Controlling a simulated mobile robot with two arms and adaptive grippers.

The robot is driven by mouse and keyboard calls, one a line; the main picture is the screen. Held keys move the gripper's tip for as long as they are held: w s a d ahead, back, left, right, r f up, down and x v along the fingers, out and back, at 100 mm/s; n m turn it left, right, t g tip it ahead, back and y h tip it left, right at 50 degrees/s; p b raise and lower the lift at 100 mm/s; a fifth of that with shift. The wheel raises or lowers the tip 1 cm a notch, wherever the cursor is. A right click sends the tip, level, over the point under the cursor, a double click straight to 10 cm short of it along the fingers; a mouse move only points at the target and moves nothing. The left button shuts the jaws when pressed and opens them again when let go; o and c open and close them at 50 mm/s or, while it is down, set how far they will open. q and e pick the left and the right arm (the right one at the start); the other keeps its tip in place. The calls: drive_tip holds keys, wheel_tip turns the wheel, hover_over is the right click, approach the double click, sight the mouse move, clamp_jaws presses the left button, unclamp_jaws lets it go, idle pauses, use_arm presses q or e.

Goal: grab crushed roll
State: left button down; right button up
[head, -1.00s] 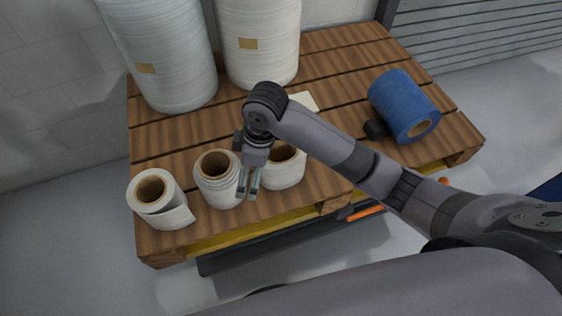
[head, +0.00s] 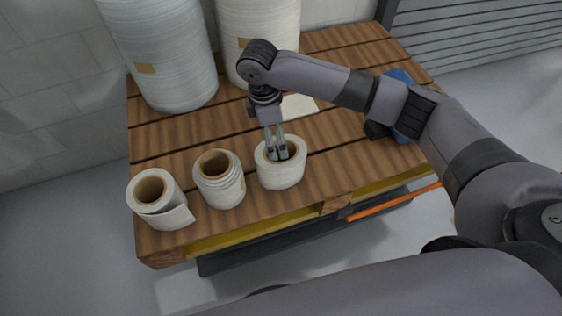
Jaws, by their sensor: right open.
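Three small white film rolls stand in a row along the pallet's near edge. The right roll (head: 281,176) looks somewhat oval and squashed at its top, so it appears to be the crushed one. The middle roll (head: 222,188) has uneven, stepped layers, and the left roll (head: 162,201) has a loose film tail. My right gripper (head: 277,157) points down with its fingers apart at the right roll's core opening. I cannot tell whether the tips are inside the core or just above it. The fingers hide part of the core. My left gripper is not in view.
The wooden pallet (head: 180,132) carries two big white rolls (head: 160,55) (head: 262,35) at the back. A blue roll (head: 402,78) at the right is mostly hidden by my arm. A pale flat sheet (head: 299,107) lies behind my gripper. The pallet's centre left is clear.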

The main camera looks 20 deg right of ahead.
sight(280, 174)
wheel_tip(280, 174, down, 8)
drive_tip(key=d, duration=0.1)
drive_tip(key=shift+s+d+f, duration=0.2)
drive_tip(key=shift+d+f, duration=0.05)
drive_tip(key=shift+c, duration=0.2)
drive_tip(key=c, duration=1.6)
drive_tip(key=shift+w+r, duration=0.1)
drive_tip(key=shift+r, duration=0.05)
drive_tip(key=shift+c, duration=0.2)
